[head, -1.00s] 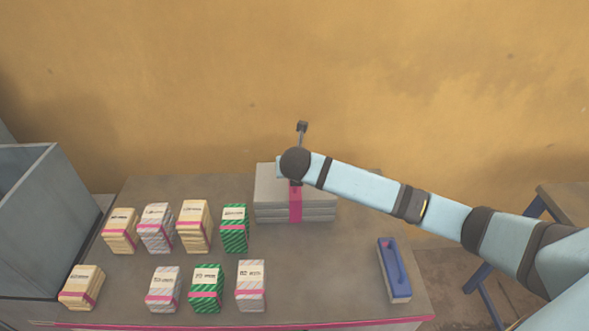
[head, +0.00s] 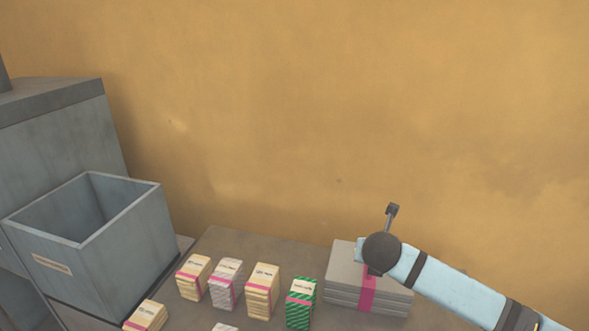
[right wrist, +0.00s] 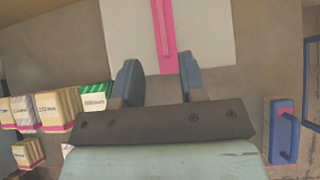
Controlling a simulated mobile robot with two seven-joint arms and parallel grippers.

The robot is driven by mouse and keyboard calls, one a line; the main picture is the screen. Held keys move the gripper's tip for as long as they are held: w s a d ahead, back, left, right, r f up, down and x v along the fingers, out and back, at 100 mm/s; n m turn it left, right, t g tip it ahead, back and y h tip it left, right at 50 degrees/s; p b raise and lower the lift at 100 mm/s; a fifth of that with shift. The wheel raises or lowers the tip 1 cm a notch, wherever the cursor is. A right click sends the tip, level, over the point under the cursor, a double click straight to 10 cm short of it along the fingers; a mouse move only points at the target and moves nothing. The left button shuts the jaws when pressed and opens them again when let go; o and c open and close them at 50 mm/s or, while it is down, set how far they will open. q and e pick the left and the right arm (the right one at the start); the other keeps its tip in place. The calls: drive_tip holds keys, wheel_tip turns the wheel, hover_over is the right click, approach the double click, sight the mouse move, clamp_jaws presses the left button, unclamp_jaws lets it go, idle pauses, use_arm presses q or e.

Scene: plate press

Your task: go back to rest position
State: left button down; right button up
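My right arm reaches in from the right in the head view, its dark round wrist above a stack of grey plates (head: 343,275) with a pink band. The fingers are hidden there below the wrist. In the right wrist view my right gripper (right wrist: 158,63) is open, with nothing between its fingers. The plates (right wrist: 215,40) and their pink band lie just beyond the fingertips; I cannot tell whether they touch. My left gripper is not in view.
Several banded paper bundles (head: 262,288) stand on the table (head: 235,248) left of the plates. A grey open bin (head: 125,250) is at the far left. A blue-handled block (right wrist: 282,130) lies to the right in the right wrist view. The wall behind is bare.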

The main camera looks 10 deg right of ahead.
drive_tip(key=s+a+f+m+y+p, duration=0.2)
drive_tip(key=s+a+f+m, duration=0.2)
drive_tip(key=s+m, duration=0.2)
drive_tip(key=s+a+f+m+t+y+p, duration=0.1)
drive_tip(key=s+a+f+m+y+p, duration=0.1)
drive_tip(key=s+m, duration=0.4)
drive_tip(key=s+a+f+m+y+p, duration=0.2)
drive_tip(key=s+a+f+m+y, duration=0.1)
drive_tip(key=s+a+f+m, duration=0.3)
drive_tip(key=shift+s+a+f, duration=0.1)
drive_tip(key=shift+s+f, duration=0.25)
drive_tip(key=shift+s, duration=0.1)
drive_tip(key=s+d+f+m+t+p, duration=0.1)
drive_tip(key=s+d+m+p, duration=0.1)
drive_tip(key=s+m, duration=0.7)
drive_tip(key=shift+s+d+f+m+t, duration=0.15)
drive_tip(key=shift+s+f+m+t, duration=0.1)
drive_tip(key=shift+s+m+t, duration=0.25)
